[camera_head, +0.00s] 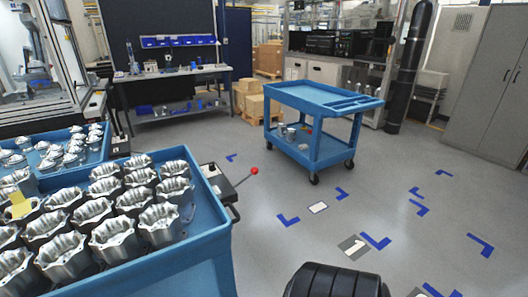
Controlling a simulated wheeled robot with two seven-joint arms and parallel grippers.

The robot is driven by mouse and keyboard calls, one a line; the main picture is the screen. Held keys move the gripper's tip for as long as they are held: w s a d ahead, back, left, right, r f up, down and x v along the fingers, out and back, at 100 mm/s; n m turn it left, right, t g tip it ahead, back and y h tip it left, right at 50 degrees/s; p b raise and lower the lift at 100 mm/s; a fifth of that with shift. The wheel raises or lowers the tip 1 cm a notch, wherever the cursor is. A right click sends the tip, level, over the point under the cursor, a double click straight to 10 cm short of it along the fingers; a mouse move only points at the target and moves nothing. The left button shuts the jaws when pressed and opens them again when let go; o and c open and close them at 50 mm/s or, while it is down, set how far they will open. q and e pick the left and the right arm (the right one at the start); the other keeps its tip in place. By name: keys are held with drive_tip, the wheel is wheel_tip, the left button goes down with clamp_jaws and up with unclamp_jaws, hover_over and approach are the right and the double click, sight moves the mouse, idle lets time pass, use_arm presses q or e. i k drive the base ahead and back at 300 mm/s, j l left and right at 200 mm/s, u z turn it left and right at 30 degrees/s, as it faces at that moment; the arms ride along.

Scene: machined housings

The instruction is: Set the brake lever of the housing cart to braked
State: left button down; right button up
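The housing cart (192,258), a blue cart loaded with rows of silver machined housings (117,238), stands at the lower left. A dark box with a light top plate (219,180) sits at its right edge near the handle. The brake lever (246,177), a thin rod with a red ball knob (254,171), sticks out from this box to the right and slightly upward. I cannot read any braked or released marking. Neither of my grippers is in view, and nothing is seen touching the lever.
An empty-topped blue cart (318,101) stands mid-room, with small parts on its lower shelf. Another blue tray of housings (98,154) is at the left. Blue floor marks (375,242) lie on open grey floor right of the housing cart. A workbench (172,73) stands behind.

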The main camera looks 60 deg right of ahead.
sight(254, 170)
drive_tip(key=z, duration=1.95)
drive_tip(key=i+l, duration=0.2)
drive_tip(key=l, duration=0.15)
drive_tip(key=i+l, duration=0.2)
drive_tip(key=l, duration=0.15)
drive_tip(key=i+l+u, duration=0.1)
drive_tip(key=l, duration=0.25)
drive_tip(key=i+l, duration=0.45)
drive_tip(key=l, duration=0.25)
drive_tip(key=i+l+u, duration=0.1)
drive_tip(key=l, duration=0.25)
drive_tip(key=i+l, duration=0.25)
drive_tip(key=l+u, duration=0.05)
drive_tip(key=l, duration=0.05)
